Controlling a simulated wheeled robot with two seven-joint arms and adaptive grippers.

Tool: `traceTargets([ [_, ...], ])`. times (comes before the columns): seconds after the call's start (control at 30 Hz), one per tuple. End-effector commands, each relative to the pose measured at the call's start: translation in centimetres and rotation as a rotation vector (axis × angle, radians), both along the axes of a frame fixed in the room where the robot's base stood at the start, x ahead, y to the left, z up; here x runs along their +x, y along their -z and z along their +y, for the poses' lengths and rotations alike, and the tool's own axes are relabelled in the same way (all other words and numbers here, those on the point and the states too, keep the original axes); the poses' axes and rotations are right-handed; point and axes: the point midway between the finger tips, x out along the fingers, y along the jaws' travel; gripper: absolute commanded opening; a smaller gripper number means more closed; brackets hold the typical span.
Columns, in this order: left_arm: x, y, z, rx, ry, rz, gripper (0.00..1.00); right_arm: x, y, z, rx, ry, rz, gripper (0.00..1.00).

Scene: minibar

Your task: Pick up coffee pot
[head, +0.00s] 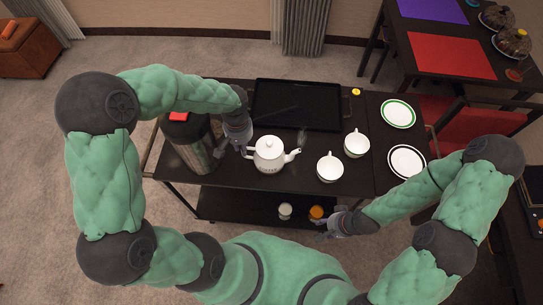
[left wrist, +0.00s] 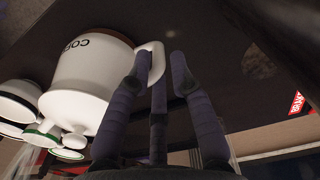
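The white coffee pot (head: 268,155) stands upright on the dark cart top, its spout to the right and its handle to the left. In the left wrist view the pot (left wrist: 85,85) shows dark lettering, and its handle (left wrist: 153,62) reaches between the fingertips. My left gripper (head: 233,150) is at the handle side of the pot. Its fingers (left wrist: 160,75) are apart around part of the handle; contact is unclear. My right gripper (head: 326,222) is in front of the cart, away from the pot, with its fingers apart and nothing visible between them.
Two white cups (head: 330,168) (head: 356,144) stand right of the pot, with plates (head: 398,113) (head: 406,161) further right. A black tray (head: 296,104) lies behind. A dark dispenser (head: 188,140) stands left, near my left arm. A clear glass (head: 302,137) is behind the spout.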

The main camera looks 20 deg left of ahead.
Motion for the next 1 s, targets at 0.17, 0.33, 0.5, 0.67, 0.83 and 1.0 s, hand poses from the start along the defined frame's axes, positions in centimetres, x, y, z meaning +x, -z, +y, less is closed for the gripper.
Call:
traceTargets([
  [0.17, 0.0, 1.3, -0.1, 0.001, 0.0, 0.002, 0.22, 0.0, 0.6, 0.0, 0.0, 0.0, 0.0, 0.4],
  [0.33, 0.0, 3.9, -0.3, 0.0, 0.0, 0.003, 0.22, 0.0, 1.7, 0.0, 0.0, 0.0, 0.0, 0.4],
  [0.5, 0.1, 5.3, -0.3, 0.001, 0.0, 0.0, 0.22, 0.0, 2.1, 0.0, 0.0, 0.0, 0.0, 0.4],
  [0.67, 0.1, 5.2, -0.3, 0.0, 0.0, 0.0, 0.22, 0.0, 2.0, 0.0, 0.0, 0.0, 0.0, 0.4],
  [0.83, 0.1, 5.2, -0.3, 0.0, 0.0, 0.0, 0.0, 0.0, 2.0, 0.0, 0.0, 0.0, 0.0, 0.4],
  [1.0, 0.3, 5.0, -0.2, 0.0, -0.001, -0.004, 0.0, 0.0, 2.0, 0.0, 0.0, 0.0, 0.0, 0.4],
])
